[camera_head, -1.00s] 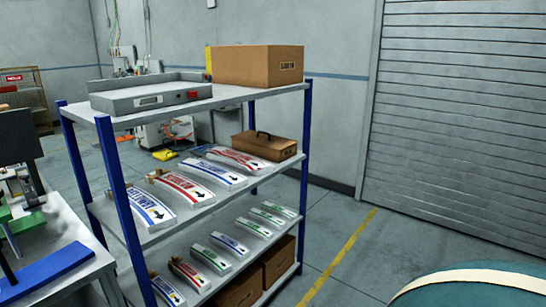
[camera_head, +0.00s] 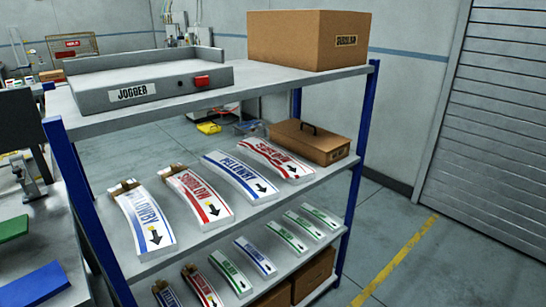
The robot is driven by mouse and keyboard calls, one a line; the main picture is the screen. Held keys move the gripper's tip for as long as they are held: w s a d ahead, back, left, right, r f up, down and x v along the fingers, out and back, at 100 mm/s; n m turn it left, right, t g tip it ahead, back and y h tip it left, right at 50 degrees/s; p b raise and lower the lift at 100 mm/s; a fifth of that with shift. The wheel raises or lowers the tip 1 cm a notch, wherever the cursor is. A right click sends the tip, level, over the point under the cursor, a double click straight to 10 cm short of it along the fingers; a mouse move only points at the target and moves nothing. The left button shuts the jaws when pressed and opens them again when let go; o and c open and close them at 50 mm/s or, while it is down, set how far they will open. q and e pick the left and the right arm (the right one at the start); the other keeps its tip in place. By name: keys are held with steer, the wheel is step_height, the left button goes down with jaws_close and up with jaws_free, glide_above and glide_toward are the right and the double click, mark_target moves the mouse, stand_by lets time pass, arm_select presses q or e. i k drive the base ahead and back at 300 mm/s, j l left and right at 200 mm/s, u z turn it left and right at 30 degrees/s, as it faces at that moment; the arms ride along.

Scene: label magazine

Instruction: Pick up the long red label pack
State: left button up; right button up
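Two long red-and-white label packs lie on the middle shelf (camera_head: 322,178) of a blue-posted rack. One long red pack (camera_head: 197,199) lies second from the left, with a brown piece at its far end. The other long red pack (camera_head: 275,160) lies at the right end of the row, beside a brown case. A long blue pack (camera_head: 240,178) lies between them, and another long blue pack (camera_head: 146,222) lies at the left end. A shorter red pack (camera_head: 203,287) lies on the lower shelf. Neither of my grippers is in view.
The top shelf holds a grey jogger tray (camera_head: 130,93) and a cardboard box (camera_head: 308,40). A brown case (camera_head: 309,143) stands on the middle shelf. Several short green and blue packs lie below. A workbench (camera_head: 35,245) stands at left. Floor (camera_head: 395,240) at right is clear.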

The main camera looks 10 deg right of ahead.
mark_target(296, 173)
steer(key=i+l, duration=0.6)
steer(key=i, duration=0.15)
